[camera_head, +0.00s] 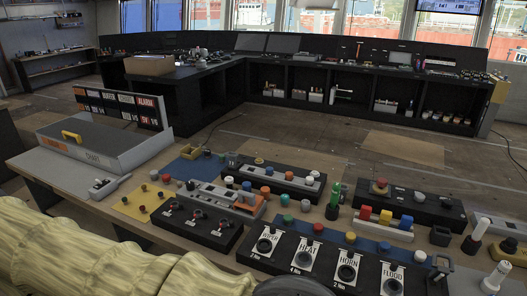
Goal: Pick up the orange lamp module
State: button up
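Several small orange or orange-red round caps show on the bench; I cannot tell for sure which one is the orange lamp module. My gripper is not in view.
Around the caps stand a green bottle-like piece (334,200), a row of red, yellow and blue blocks (384,219) and a dark cup (441,236). A grey case (95,145) is at left. A pale ribbed mass (110,255) fills the lower left. Bare floor (340,140) lies behind.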

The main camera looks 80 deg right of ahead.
aim_at(289, 176)
jog(key=u, duration=0.05)
jog(key=i, duration=1.7)
jog(key=z, duration=2.75)
